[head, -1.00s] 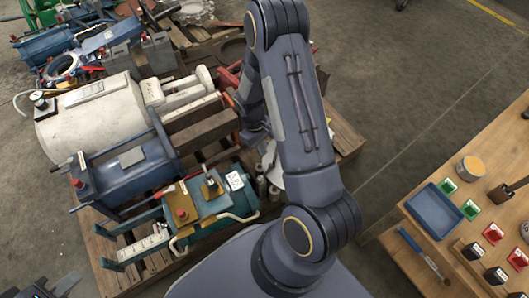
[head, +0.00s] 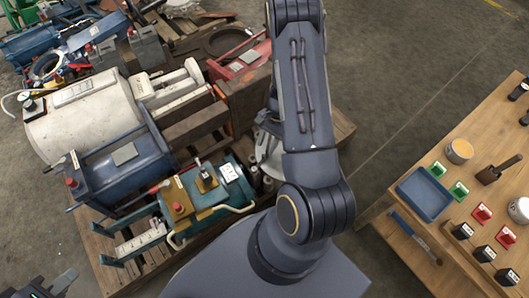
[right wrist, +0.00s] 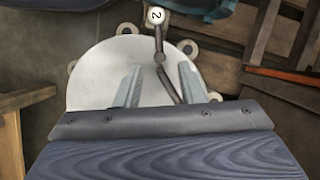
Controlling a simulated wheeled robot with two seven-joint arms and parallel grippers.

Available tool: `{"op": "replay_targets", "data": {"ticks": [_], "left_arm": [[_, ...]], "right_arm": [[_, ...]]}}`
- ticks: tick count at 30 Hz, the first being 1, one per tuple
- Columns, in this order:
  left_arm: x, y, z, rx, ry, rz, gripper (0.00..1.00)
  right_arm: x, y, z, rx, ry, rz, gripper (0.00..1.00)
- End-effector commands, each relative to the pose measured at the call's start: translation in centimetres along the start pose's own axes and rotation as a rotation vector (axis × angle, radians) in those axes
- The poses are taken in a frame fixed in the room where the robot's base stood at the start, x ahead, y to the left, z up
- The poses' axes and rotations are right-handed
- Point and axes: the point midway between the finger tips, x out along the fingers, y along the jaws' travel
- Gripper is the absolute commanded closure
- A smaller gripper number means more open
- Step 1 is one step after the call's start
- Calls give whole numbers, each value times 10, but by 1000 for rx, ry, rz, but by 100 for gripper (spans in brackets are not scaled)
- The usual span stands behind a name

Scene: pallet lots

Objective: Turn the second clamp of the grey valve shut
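The grey valve (right wrist: 100,75) is a pale round disc with lugs on its rim in the right wrist view. A clamp lever (right wrist: 158,38) with a white ball marked "2" points up from a pivot near the disc's middle. A dark rod runs from the pivot down to the right. My right gripper (right wrist: 160,70) is open, its two fingers apart over the disc, with the pivot and rod showing between them. In the head view the valve (head: 268,160) is mostly hidden behind my right arm. My left gripper (head: 62,282) is at the lower left corner, away from the valve.
A pallet (head: 115,277) holds a blue-green machine (head: 205,205), a blue cylinder (head: 120,170) and a white tank (head: 85,125) left of the valve. A wooden table (head: 480,140) with a blue tray (head: 424,194) and small blocks stands right. Floor between is clear.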

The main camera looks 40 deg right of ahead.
Motion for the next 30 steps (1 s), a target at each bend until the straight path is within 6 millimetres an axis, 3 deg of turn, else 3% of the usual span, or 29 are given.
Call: {"op": "replay_targets", "data": {"ticks": [1, 7, 19, 27, 30], "left_arm": [[7, -3, 3, 0, 0, 0, 80], [15, -7, 8, 0, 0, 0, 80], [16, -7, 8, 0, 0, 0, 80], [16, -7, 8, 0, 0, 0, 80], [16, -7, 8, 0, 0, 0, 80]], "right_arm": [[14, 1, -1, 0, -3, 2, 64], [39, 0, -1, -2, -1, 2, 64], [46, 0, 0, -4, 0, 1, 64], [45, 0, 0, -4, 0, 1, 100], [45, 0, 0, -4, 0, 1, 100]]}}
